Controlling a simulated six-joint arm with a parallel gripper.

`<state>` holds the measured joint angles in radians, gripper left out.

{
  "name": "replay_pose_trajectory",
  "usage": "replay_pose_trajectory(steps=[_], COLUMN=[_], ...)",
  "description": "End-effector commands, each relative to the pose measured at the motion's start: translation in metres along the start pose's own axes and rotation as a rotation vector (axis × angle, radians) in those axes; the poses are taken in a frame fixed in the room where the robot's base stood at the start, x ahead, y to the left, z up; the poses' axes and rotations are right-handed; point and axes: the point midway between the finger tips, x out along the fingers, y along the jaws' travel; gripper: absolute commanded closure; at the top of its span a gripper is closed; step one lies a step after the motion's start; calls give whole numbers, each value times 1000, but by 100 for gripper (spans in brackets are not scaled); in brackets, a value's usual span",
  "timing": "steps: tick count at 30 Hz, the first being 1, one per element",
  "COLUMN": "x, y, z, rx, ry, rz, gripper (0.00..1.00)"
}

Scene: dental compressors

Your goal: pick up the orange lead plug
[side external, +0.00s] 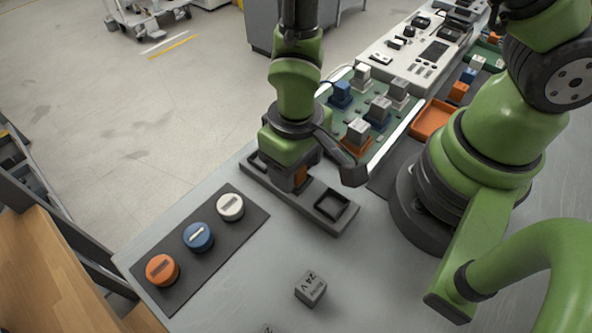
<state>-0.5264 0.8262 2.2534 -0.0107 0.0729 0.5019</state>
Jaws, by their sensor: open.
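An orange part (301,175), which looks like the orange lead plug, shows as a small patch at my gripper (290,184). My gripper points down over the middle of a dark rack (327,220) with square recesses. Its jaws are open around or right beside the orange part; the fingers hide most of it, and I cannot tell whether they touch it. The rack's right recess is empty, and its left end is partly hidden by my arm.
A dark panel with orange (162,269), blue (198,237) and white (230,206) knobs lies left. A grey block marked 24 V (310,288) lies in front. Behind stand a green board (385,145) with several plugs and an orange tray (433,118).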

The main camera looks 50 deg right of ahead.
Motion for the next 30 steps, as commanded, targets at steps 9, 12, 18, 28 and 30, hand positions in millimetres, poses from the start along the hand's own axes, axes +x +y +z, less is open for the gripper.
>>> replay_pose_trajectory(steps=[9,12,18,28,30], x=[8,7,7,4,0], y=[0,0,0,0,0], z=[0,0,0,-1,-1], rx=[0,0,0,-1,-1], ry=[1,1,1,2,4], rz=[-1,-1,-1,-1,-2], gripper=[43,59,95,96,96])
